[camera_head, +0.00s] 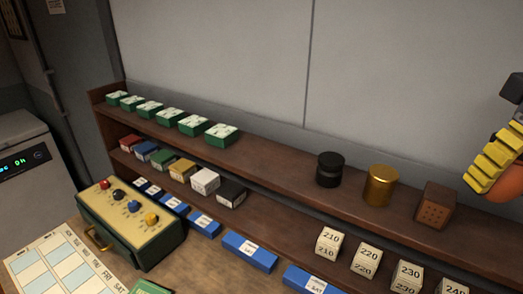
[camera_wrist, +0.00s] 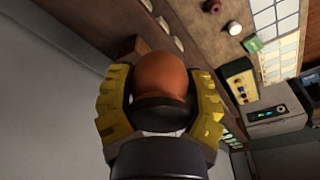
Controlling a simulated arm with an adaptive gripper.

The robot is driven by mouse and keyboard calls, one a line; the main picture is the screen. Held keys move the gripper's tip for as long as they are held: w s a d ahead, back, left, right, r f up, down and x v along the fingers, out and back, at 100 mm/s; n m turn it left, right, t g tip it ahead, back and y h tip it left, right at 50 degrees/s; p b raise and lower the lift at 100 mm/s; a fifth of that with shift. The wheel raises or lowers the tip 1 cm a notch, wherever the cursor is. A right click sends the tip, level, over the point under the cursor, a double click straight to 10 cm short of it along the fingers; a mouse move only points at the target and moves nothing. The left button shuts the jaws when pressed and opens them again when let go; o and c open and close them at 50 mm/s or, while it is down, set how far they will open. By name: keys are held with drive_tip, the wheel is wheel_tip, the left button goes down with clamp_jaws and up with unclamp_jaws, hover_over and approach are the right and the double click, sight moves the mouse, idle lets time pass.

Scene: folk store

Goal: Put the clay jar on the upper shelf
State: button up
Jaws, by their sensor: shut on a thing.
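My gripper (camera_head: 497,158) is at the right edge of the head view, above the right end of the upper shelf (camera_head: 275,158). Its yellow fingers are shut around the clay jar, a rounded orange-brown thing (camera_head: 511,181) that is partly cut off by the frame edge. In the wrist view the jar (camera_wrist: 165,75) sits between the two yellow fingers of my gripper (camera_wrist: 163,108), and its dark lower part is partly hidden. The jar appears held clear of the shelf.
The upper shelf bears green boxes (camera_head: 222,134), a black canister (camera_head: 329,169), a gold canister (camera_head: 380,186) and a brown perforated block (camera_head: 435,205). Bare room lies between the green boxes and black canister. Numbered blocks (camera_head: 329,243) stand lower. A grey wall (camera_head: 410,80) rises behind.

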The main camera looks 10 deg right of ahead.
drive_tip(key=s+a, duration=0.1)
drive_tip(key=s, duration=0.5)
hover_over(486, 238)
drive_tip(key=f, duration=0.9)
drive_tip(key=shift+s+a, duration=0.25)
drive_tip(key=shift+s, duration=0.15)
drive_tip(key=shift+w+d+f, duration=0.1)
drive_tip(key=shift+d+f, duration=0.05)
drive_tip(key=shift+f, duration=0.85)
drive_tip(key=shift+w+d+f, duration=0.1)
drive_tip(key=shift+f, duration=0.85)
drive_tip(key=shift+f, duration=0.1)
drive_tip(key=shift+f, duration=0.1)
drive_tip(key=o, duration=1.1)
drive_tip(key=shift+o, duration=0.2)
